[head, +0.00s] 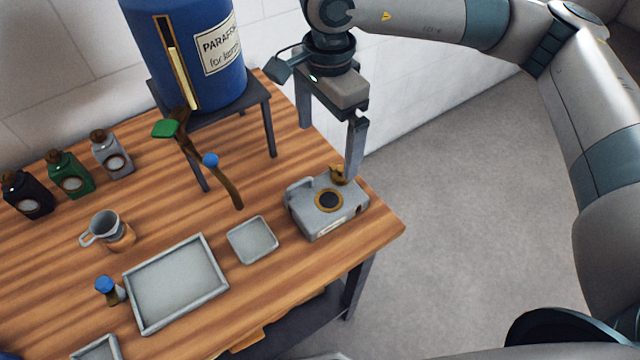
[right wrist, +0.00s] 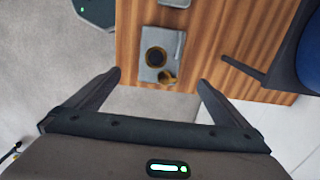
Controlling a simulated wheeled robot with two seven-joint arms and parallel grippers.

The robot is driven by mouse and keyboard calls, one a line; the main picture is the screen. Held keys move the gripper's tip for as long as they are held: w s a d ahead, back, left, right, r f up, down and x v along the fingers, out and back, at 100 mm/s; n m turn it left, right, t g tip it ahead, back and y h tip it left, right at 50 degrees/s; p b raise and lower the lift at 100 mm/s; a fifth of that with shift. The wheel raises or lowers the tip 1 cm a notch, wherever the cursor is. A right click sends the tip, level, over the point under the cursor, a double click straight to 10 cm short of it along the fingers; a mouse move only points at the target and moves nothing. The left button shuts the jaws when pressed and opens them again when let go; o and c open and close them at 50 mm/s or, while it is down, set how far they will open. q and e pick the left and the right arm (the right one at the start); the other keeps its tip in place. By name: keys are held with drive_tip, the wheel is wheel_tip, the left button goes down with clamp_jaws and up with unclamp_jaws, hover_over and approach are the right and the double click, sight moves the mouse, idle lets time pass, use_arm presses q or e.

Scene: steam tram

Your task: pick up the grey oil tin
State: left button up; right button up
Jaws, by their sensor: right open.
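A small grey tin (head: 112,155) with a brown cap and round pale label stands upright at the back left of the wooden bench, at the right end of a row with a green tin (head: 71,175) and a black tin (head: 27,196). My right gripper (head: 328,150) is open and empty, far to the right of that row. It hangs above a larger grey metal body (head: 302,218) with a handle, a brass ring and a brass fitting. That body also shows between the fingers in the right wrist view (right wrist: 146,73). My left gripper is not in view.
A blue paraffin drum (head: 190,60) with a tap stands on a dark stand (head: 262,95) between the gripper and the tins. A cup (head: 107,229), a large tray (head: 133,310), a small tray (head: 252,240) and a blue-topped bottle (head: 109,289) occupy the front. The bench's right edge is near the gripper.

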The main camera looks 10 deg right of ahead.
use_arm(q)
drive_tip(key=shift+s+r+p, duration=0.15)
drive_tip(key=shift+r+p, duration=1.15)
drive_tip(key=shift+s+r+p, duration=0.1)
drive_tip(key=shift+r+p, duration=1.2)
use_arm(e)
wheel_tip(320, 180, down, 12)
drive_tip(key=shift+s+a, duration=0.1)
